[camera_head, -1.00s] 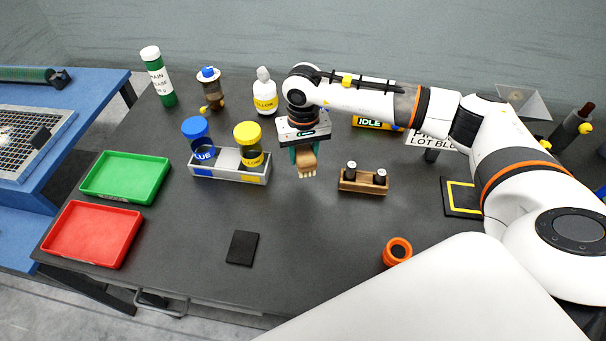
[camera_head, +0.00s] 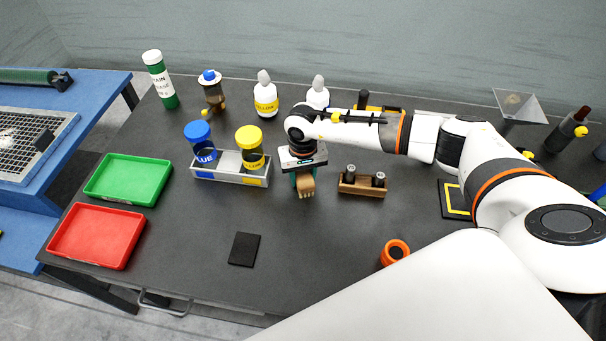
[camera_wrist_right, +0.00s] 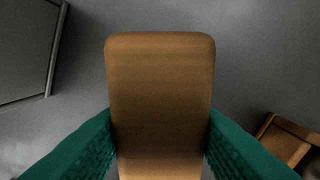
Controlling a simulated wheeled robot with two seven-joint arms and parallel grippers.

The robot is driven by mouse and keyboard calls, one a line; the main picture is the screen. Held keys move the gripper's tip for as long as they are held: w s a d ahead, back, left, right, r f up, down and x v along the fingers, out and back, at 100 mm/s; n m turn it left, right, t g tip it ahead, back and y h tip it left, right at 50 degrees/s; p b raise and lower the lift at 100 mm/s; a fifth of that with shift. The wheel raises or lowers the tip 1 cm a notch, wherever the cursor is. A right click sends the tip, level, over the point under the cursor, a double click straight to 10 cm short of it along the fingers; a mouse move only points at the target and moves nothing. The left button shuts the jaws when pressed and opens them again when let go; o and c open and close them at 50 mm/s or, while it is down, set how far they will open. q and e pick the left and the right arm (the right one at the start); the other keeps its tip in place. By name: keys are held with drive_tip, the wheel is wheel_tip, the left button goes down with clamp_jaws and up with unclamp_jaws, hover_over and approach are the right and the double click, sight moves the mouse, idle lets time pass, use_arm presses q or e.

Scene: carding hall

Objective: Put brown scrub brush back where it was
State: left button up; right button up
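The brown scrub brush (camera_head: 306,184) is held by my right gripper (camera_head: 302,172), its pale bristles pointing down toward the table. In the right wrist view the brush's brown block (camera_wrist_right: 160,100) stands between the two green fingers, which press on both its sides. The brush is between the grey rack with the blue and yellow jars and the small wooden holder (camera_head: 362,187). I cannot tell whether the bristles touch the table. My left gripper is not in view.
The grey jar rack (camera_head: 232,177) is just left of the brush. A black pad (camera_head: 244,249) lies in front on the table, and an orange ring (camera_head: 394,251) stands to its right. Green (camera_head: 128,179) and red (camera_head: 97,235) trays are at the left. The table around the pad is clear.

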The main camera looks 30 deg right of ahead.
sight(303, 172)
drive_tip(key=o, duration=0.4)
drive_tip(key=shift+r, duration=0.1)
drive_tip(key=shift+r+p, duration=0.25)
drive_tip(key=shift+p, duration=0.1)
wheel_tip(303, 172, up, 10)
drive_tip(key=b, duration=0.4)
drive_tip(key=shift+w+r, duration=0.1)
drive_tip(key=shift+r, duration=0.75)
